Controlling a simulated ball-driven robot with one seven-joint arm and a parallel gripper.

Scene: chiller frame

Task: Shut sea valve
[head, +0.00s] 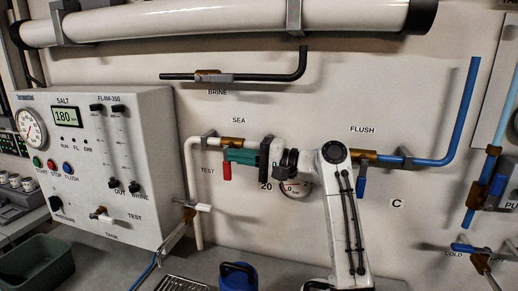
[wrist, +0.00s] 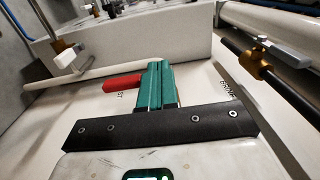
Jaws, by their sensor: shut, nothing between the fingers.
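The sea valve has a brass body (head: 232,141) on the white pipe under the SEA label. Its red handle (head: 227,172) hangs down, across the line of the pipe. My gripper (head: 229,155) is shut and empty, with teal fingers in front of the valve just above the red handle. In the wrist view the shut fingers (wrist: 157,70) lie beside the red handle (wrist: 122,83), which sticks out to their left. I cannot tell whether they touch. The fingers hide the top of the handle and part of the valve body.
A brass flush valve (head: 364,154) with a blue handle is to the right, behind my arm. A brine valve (head: 207,76) is above. The control box (head: 100,160) stands at left. A blue jug (head: 238,277) and a green bin (head: 42,263) are below.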

